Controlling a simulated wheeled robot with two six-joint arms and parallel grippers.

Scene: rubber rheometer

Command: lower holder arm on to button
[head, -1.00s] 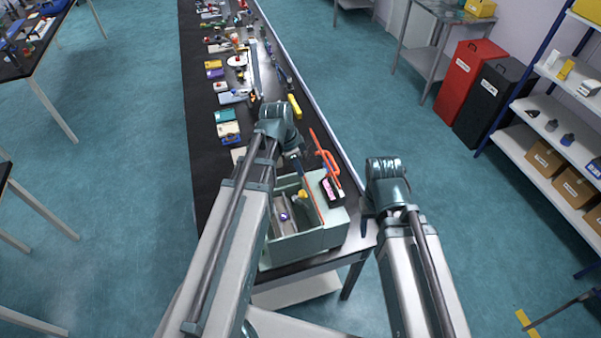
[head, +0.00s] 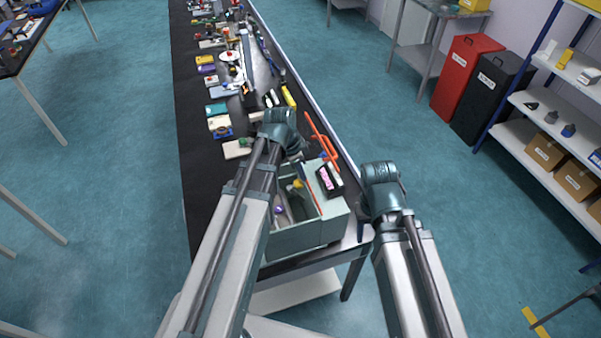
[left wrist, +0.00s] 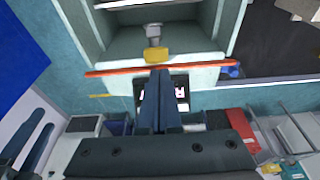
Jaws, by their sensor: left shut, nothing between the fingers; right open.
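The rheometer is a pale grey-green, open-topped housing (head: 300,238) at the near end of the bench. Inside are a grey post with a yellow block (head: 298,184), also in the left wrist view (left wrist: 157,55), and a small purple part (head: 279,210). I cannot tell which part is the holder arm or the button. A pink-lit black panel (head: 327,178) is on its right side. My left gripper (left wrist: 160,72) is shut and empty, its tips over the housing's edge by an orange-red bar (left wrist: 110,71), partly covering the panel. My right gripper (head: 364,222) is open, right of the housing, its fingers mostly hidden.
An orange handle-like tool (head: 322,138) lies behind the housing. The black bench (head: 196,170) carries several small boxes and tools further back. Red (head: 462,75) and black (head: 490,100) bins and a shelf rack (head: 540,105) stand at the right.

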